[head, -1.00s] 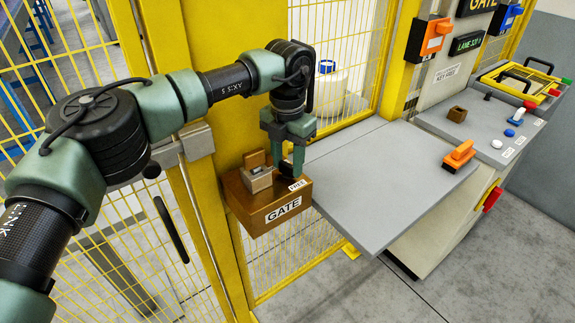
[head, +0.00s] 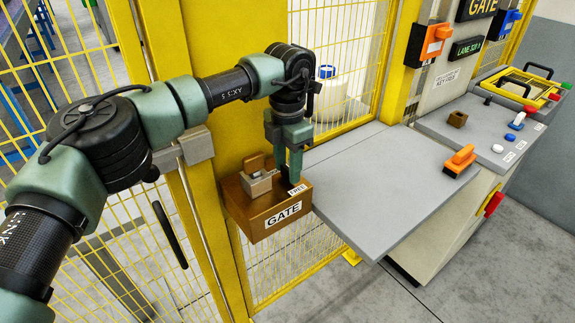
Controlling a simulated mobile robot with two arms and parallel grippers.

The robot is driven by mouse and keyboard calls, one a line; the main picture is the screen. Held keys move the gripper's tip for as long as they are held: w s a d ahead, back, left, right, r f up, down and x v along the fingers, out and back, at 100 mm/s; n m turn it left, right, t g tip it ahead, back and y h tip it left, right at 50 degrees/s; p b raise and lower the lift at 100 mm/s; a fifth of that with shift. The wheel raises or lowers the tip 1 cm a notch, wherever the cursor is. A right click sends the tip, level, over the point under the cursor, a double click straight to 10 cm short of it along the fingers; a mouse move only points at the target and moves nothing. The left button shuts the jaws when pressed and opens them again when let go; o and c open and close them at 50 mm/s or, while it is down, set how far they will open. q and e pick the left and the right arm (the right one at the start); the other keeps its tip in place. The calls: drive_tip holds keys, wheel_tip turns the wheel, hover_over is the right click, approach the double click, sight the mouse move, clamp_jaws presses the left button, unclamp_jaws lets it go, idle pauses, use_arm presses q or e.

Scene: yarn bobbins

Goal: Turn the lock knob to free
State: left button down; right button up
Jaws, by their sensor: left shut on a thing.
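The brown lock box (head: 256,222) with a GATE label is fixed to the yellow gate post. A small FREE label (head: 298,190) sits on its top near the right edge. A grey block with a brown upright piece (head: 256,180) stands on the left of its top. My left gripper (head: 294,178) points down at the right of the box top, beside the FREE label. It is shut on the lock knob, which the fingers mostly hide. My right gripper is not in view.
A grey shelf (head: 390,180) extends right of the box, with an orange switch (head: 461,159) at its far right. A control panel (head: 480,125) with buttons stands beyond. Yellow mesh fence (head: 340,60) rises behind the box.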

use_arm(q)
drive_tip(key=c, duration=1.1)
unclamp_jaws()
wheel_tip(320, 180, up, 8)
drive_tip(key=shift+f+b, duration=0.1)
drive_tip(key=shift+b, duration=0.65)
drive_tip(key=shift+f, duration=0.1)
